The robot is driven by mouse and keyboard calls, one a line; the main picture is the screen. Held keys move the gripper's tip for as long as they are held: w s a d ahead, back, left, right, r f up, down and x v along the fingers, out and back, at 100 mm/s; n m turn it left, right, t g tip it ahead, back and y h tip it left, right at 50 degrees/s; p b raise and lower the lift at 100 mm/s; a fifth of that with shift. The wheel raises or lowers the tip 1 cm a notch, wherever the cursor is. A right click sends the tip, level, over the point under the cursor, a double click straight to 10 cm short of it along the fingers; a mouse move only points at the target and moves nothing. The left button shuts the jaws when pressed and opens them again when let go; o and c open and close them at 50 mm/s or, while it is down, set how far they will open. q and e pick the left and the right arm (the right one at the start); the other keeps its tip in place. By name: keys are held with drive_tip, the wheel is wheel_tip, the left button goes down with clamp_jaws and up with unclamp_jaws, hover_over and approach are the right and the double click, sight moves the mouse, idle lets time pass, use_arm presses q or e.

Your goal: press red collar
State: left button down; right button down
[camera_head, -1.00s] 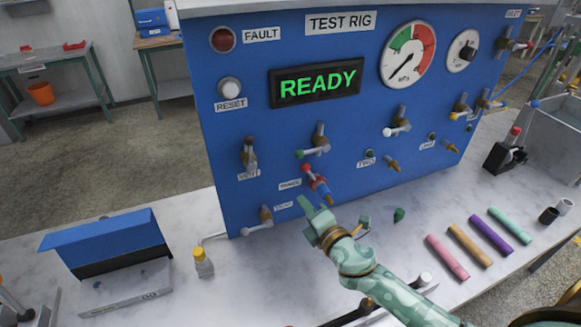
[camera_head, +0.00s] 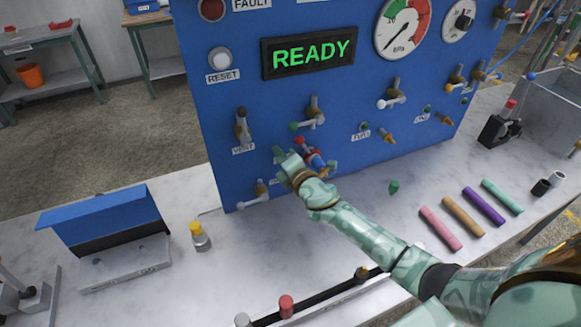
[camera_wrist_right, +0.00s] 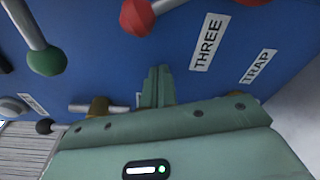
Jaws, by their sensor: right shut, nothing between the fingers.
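The red collar appears to be on the red-and-blue fitting (camera_head: 314,158) low on the blue panel, just above and right of my right gripper; the wrist partly hides that fitting. My right gripper (camera_head: 284,158) is shut and empty, its tips close to the panel at the left of the fitting. In the right wrist view the shut fingers (camera_wrist_right: 157,86) point at the panel, below a red ball knob (camera_wrist_right: 136,17) and left of the THREE label (camera_wrist_right: 207,42). Contact with the panel or collar cannot be told. My left gripper is not in view.
A lever with a green knob (camera_head: 294,126) sits just above the gripper; its knob shows in the wrist view (camera_wrist_right: 47,60). A white-handled valve (camera_head: 255,199) is below left. A yellow-capped bottle (camera_head: 198,236) and coloured tubes (camera_head: 462,217) stand or lie on the bench. The display (camera_head: 310,54) reads READY.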

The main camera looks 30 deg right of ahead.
sight(300, 143)
drive_tip(key=d, duration=0.1)
drive_tip(key=s+d+r, duration=0.1)
drive_tip(key=d, duration=0.1)
drive_tip(key=shift+s+d+r+p, duration=0.2)
drive_tip(key=shift+d+p, duration=0.1)
drive_tip(key=shift+p, duration=0.1)
drive_tip(key=shift+w+f, duration=0.1)
drive_tip(key=shift+d+r+m, duration=0.3)
drive_tip(key=shift+d+m, duration=0.05)
drive_tip(key=shift+m, duration=0.15)
drive_tip(key=shift+d+r+m, duration=0.4)
drive_tip(key=shift+d+m, duration=0.25)
drive_tip(key=shift+m, duration=0.25)
drive_tip(key=d+m, duration=0.1)
drive_tip(key=d+r+m+t, duration=0.1)
drive_tip(key=m, duration=0.1)
drive_tip(key=shift+d+r+m, duration=0.1)
drive_tip(key=shift+d+m, duration=0.2)
drive_tip(key=shift+d, duration=0.05)
drive_tip(key=d+m, duration=0.2)
drive_tip(key=shift+s+r+m, duration=0.15)
drive_tip(key=shift+s+m, duration=0.1)
drive_tip(key=shift+m, duration=0.05)
drive_tip(key=shift+d+f+m+t+h, duration=0.15)
drive_tip(key=shift+d+m+t, duration=0.05)
drive_tip(key=shift+d+m, duration=0.65)
drive_tip(key=shift+d+f+m+t+h, duration=0.1)
drive_tip(key=shift+d+m+t+h, duration=0.1)
drive_tip(key=shift+d+m, duration=0.65)
drive_tip(key=shift+a, duration=0.25)
